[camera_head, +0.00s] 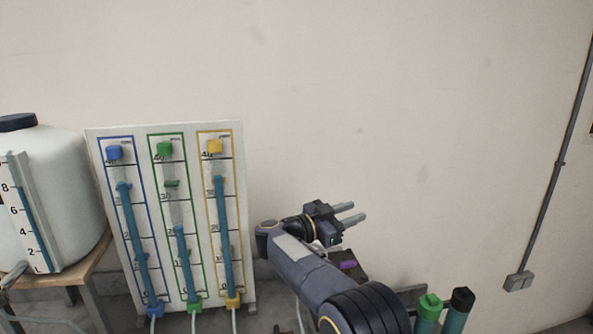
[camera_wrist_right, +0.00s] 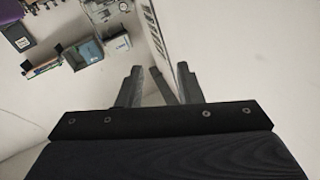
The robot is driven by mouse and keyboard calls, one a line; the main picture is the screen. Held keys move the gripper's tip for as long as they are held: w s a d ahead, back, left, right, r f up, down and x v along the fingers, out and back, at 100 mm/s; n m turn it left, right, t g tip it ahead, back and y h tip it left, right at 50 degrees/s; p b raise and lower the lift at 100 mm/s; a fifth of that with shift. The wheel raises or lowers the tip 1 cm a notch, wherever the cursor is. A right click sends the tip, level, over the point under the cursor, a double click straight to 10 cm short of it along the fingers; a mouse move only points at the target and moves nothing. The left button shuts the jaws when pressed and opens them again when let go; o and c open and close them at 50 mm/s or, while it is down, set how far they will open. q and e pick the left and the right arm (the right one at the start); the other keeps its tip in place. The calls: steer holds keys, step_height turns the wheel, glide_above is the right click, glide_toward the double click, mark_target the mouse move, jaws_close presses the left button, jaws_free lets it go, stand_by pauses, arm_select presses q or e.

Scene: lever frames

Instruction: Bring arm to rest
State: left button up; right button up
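My right arm comes in from the bottom of the head view. Its gripper (camera_head: 357,211) is held up in front of the bare wall, to the right of the gauge board, with its fingers pointing right. In the right wrist view the two fingers of this gripper (camera_wrist_right: 160,68) stand apart with nothing held between them. The gripper is open and touches nothing that I can see. My left gripper is not in view.
A white gauge board (camera_head: 193,137) with blue, green and yellow tubes stands left of my arm. A white tank (camera_head: 70,185) sits on a wooden stand at far left. Green-capped (camera_head: 429,301) and black-capped (camera_head: 461,299) cylinders stand at lower right. Space before the right wall is clear.

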steer(key=w+d+r+n+t+y, duration=0.25)
steer(key=d+r+t, duration=0.25)
steer(key=d+r, duration=0.3)
steer(key=s+d+r+n+t+y, duration=0.3)
steer(key=s+d+n+y, duration=0.2)
steer(key=y, duration=0.5)
steer(key=s+a+f+n+g+y, duration=0.1)
steer(key=s+f+n+g+y, duration=0.1)
steer(key=s+f, duration=0.6)
steer(key=s+a+f+n+g+y, duration=0.1)
steer(key=s+f+g, duration=0.4)
steer(key=s, duration=1.5)
steer(key=s+a+f+n+g+y, duration=0.2)
steer(key=s+a+f+g+y, duration=0.1)
steer(key=s+f, duration=0.8)
steer(key=s+g+y, duration=0.1)
steer(key=s, duration=0.2)
steer(key=shift+s+a+n+y, duration=0.15)
steer(key=shift+a+n+y, duration=0.05)
steer(key=shift+n+y, duration=0.15)
steer(key=shift+r, duration=0.1)
